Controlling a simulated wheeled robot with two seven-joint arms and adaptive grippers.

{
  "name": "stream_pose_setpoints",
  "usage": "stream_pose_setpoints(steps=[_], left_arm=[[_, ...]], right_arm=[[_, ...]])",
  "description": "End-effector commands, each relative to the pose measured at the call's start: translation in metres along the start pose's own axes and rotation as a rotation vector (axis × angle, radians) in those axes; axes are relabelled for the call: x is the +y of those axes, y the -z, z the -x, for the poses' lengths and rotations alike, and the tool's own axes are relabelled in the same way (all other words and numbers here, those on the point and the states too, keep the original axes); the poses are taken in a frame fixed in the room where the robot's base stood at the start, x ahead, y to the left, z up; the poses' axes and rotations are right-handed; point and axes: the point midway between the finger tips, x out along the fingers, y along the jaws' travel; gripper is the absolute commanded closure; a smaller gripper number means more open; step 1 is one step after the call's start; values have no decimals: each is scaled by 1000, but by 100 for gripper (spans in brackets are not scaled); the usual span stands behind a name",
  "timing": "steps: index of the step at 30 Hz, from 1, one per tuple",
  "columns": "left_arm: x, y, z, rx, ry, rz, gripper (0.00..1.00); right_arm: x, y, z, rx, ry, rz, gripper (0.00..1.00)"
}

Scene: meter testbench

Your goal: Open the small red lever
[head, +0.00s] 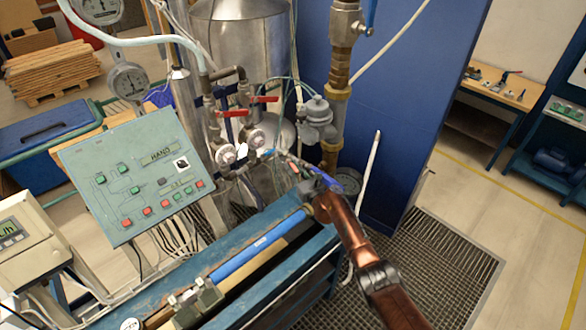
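Two red lever handles show on the upright pipes in the middle: a left one (231,113) and a right one (264,99). Both lie about level, above round white-faced gauges. A smaller red piece (294,168) shows lower right of them, on the thin pipework; I cannot tell whether it is the small red lever. My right arm comes in from the lower right, and its gripper (296,164) is at this red piece, below and right of the two handles. The fingers are small and blend with the pipes, so their opening and any contact are unclear. My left gripper is out of view.
A green control panel (135,170) stands at left. A blue bench frame (262,270) with a blue pipe runs below the pipework. A thick brass pipe (336,105) and a blue wall (405,90) stand behind my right gripper. A floor grating (445,262) lies at right.

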Motion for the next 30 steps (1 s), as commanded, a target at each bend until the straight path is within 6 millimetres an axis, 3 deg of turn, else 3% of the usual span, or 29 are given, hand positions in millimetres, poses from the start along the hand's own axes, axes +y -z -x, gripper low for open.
stream_pose_setpoints(steps=[6, 17, 23, 30], left_arm=[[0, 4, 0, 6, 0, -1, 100], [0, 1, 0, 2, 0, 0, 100], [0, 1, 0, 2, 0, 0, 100], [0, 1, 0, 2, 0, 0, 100]], right_arm=[[-1, 0, 0, 0, 1, 0, 68], [-4, -1, 2, 0, 3, 4, 68], [-11, -4, 12, -1, 10, 15, 68], [-4, -2, 32, -4, 1, 9, 68]])
